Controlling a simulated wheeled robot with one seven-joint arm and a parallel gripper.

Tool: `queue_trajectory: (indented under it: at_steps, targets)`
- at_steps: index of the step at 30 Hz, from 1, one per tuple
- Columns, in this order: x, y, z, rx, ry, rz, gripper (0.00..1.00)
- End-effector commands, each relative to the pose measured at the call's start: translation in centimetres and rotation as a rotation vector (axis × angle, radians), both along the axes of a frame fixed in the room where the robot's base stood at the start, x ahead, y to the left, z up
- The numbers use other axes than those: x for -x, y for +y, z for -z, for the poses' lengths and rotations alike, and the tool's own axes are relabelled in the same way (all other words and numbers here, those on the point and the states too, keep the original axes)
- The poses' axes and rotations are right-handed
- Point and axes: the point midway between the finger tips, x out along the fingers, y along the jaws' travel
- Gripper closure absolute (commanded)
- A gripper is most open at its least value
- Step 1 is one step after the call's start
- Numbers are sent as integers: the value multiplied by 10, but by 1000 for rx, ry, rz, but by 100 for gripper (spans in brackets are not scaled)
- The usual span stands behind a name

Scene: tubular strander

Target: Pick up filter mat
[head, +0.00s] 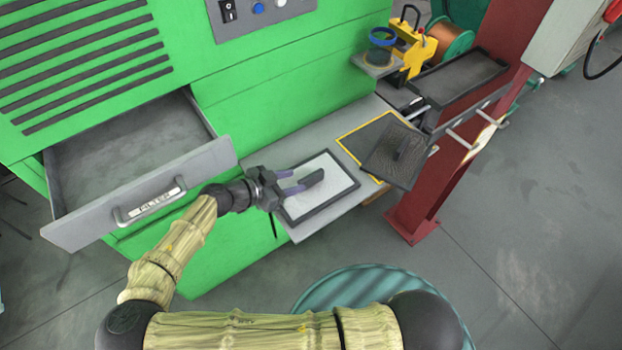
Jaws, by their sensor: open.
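A white filter mat (335,190) with a dark frame lies flat on the grey shelf (305,228) in the head view. A dark handle (315,178) stands up from its middle. My gripper (299,181) is open over the mat's left part, its two fingers pointing right at the handle's near end. I cannot tell whether the fingertips are beside the handle or just short of it.
An open drawer (130,160) labelled FILTER juts out at left and looks empty. A red post (430,195) carries a dark tray (455,78) at right. A yellow device (412,48) and a blue-rimmed cup (380,48) stand behind. Floor at right is clear.

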Motion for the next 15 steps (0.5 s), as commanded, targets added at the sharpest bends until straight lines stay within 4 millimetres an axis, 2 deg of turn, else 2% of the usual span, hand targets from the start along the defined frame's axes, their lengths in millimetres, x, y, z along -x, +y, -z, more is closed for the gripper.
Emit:
queue_trajectory:
  at_steps: [9, 15]
  targets:
    - [0, -1, 0, 0, 0, 0, 59]
    - [-9, -14, 7, 2, 1, 2, 59]
